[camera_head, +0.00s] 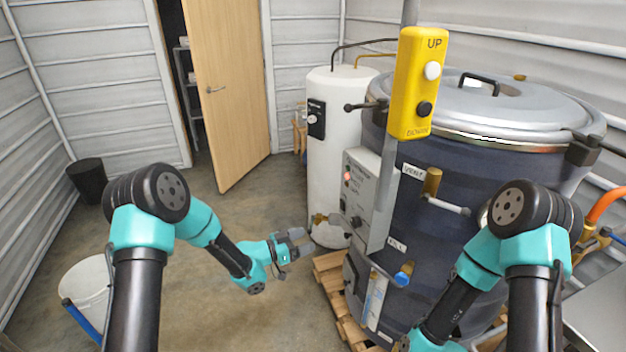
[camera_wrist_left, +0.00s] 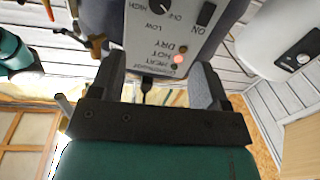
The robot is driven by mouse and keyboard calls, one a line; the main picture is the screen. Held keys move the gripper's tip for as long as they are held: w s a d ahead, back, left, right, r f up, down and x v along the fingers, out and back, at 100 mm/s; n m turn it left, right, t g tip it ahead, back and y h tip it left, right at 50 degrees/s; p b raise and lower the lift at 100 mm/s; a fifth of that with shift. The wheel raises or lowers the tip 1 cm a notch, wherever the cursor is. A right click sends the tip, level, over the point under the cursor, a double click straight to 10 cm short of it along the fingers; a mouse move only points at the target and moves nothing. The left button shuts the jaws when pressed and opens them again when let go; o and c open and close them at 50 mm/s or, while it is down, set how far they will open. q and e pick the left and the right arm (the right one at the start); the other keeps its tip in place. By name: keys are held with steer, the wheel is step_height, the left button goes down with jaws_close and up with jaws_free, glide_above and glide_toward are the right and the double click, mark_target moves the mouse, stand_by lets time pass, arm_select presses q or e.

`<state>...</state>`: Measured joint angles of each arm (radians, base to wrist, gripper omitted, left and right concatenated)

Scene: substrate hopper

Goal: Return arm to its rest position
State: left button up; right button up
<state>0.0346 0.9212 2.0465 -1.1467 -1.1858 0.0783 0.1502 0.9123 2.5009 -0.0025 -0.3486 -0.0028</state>
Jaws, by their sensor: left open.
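My left arm (camera_head: 226,252) reaches forward from the lower left, bent at the elbow. Its gripper (camera_head: 299,243) is open and empty, in free air short of the grey control box (camera_head: 354,184) on the drum. In the left wrist view both fingers of the gripper (camera_wrist_left: 160,82) stand apart. The box's panel (camera_wrist_left: 172,30), with a knob, switch and lit red lamp, shows upside down beyond them. My right arm (camera_head: 487,250) is folded downward at the right, in front of the drum. Its gripper is out of view below the frame.
A large dark blue drum (camera_head: 435,235) with a grey lid stands on a wooden pallet (camera_head: 330,268). A yellow UP/DOWN pendant (camera_head: 418,85) hangs before it. A white tank (camera_head: 335,150) stands behind. A white bucket (camera_head: 85,290) is at lower left. The floor (camera_head: 215,310) between is clear.

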arm_select(q)
steer(key=s+a+f+n+g+y, duration=0.1)
steer(key=s+a+f+n+y, duration=0.4)
steer(key=f, duration=0.3)
steer(key=s+a+f+n+y, duration=0.35)
steer(key=s+a+f, duration=0.25)
steer(key=f, duration=0.2)
steer(key=s+a+f+n+g+y, duration=0.1)
steer(key=s+a+f+n+g, duration=0.1)
steer(key=s, duration=0.8)
steer(key=s+a+f+n+g+y, duration=0.2)
steer(key=s+g, duration=0.2)
steer(key=s, duration=0.6)
steer(key=shift+s+a+f+n+g, duration=0.2)
steer(key=shift+a+f+n+g, duration=0.1)
steer(key=shift+a+f+n, duration=0.1)
